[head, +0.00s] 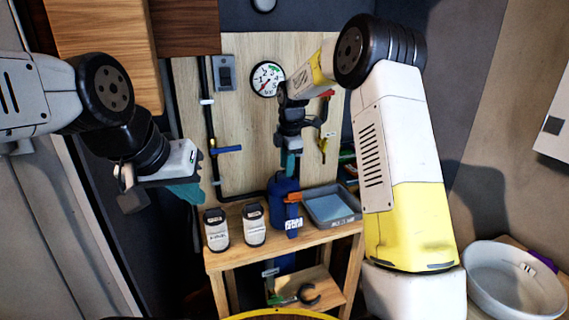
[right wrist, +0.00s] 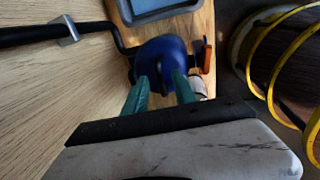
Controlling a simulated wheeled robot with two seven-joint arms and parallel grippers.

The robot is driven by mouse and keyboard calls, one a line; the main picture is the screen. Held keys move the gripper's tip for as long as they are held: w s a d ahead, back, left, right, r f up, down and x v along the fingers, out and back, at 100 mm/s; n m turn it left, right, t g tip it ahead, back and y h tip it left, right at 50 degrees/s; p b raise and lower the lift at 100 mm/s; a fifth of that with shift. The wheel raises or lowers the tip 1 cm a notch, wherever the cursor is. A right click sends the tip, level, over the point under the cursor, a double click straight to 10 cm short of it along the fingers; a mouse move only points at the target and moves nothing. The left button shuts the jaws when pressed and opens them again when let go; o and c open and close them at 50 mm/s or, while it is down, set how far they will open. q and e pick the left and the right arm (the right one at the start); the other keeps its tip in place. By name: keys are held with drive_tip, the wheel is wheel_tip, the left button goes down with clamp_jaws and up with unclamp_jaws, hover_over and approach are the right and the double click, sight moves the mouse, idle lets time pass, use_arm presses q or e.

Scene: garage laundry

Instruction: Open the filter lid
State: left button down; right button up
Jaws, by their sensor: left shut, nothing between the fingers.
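The blue filter housing (head: 284,205) stands on a small wooden bench against the plywood board, with an orange lever (head: 293,197) on its side. Its rounded blue top (right wrist: 162,58) and the orange part (right wrist: 206,58) show in the right wrist view. My right gripper (head: 290,168) points down just above the filter. In the right wrist view its teal fingers (right wrist: 160,90) are apart, with the blue top seen between and beyond the tips. I cannot tell whether they touch it. My left gripper (head: 190,195) is shut and empty, left of the bench.
Two white bottles (head: 216,230) stand left of the filter, and a grey tray (head: 331,206) lies right of it. A pressure gauge (head: 267,79) and a black pipe with a blue valve handle (head: 228,149) are on the board. A white basin (head: 512,283) is at the lower right.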

clamp_jaws()
idle(1.4)
